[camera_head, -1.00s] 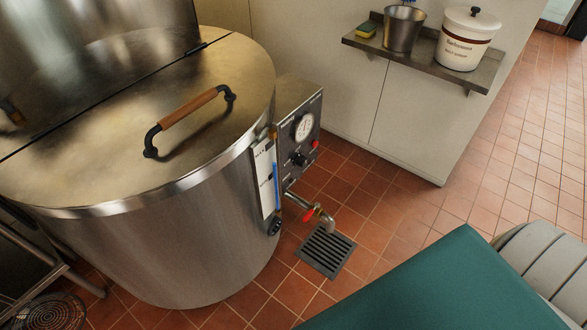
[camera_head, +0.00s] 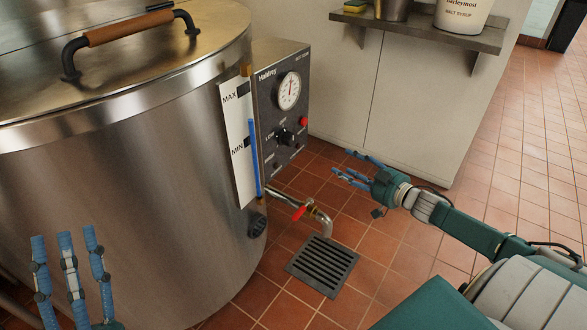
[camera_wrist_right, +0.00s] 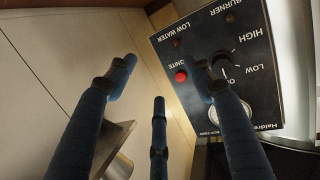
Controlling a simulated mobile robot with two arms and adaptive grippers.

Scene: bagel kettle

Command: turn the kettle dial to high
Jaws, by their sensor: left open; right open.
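The large steel kettle (camera_head: 130,190) fills the left of the head view. Its dark control box (camera_head: 268,90) is on its right side, with a round white gauge (camera_head: 289,91) on top. The black dial (camera_head: 286,137) sits below the gauge; it also shows in the right wrist view (camera_wrist_right: 222,68), near the HIGH, LOW and OFF labels. Its exact setting is hard to read. My right gripper (camera_head: 348,165) is open and empty, right of the box and apart from it. My left gripper (camera_head: 68,240) is open and empty in front of the kettle, at lower left.
A red button (camera_head: 304,121) is right of the dial. A tap with a red lever (camera_head: 300,211) sticks out below the box, above a floor drain (camera_head: 323,264). A wall shelf (camera_head: 420,28) holds a bucket and a white tub. The tiled floor at right is clear.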

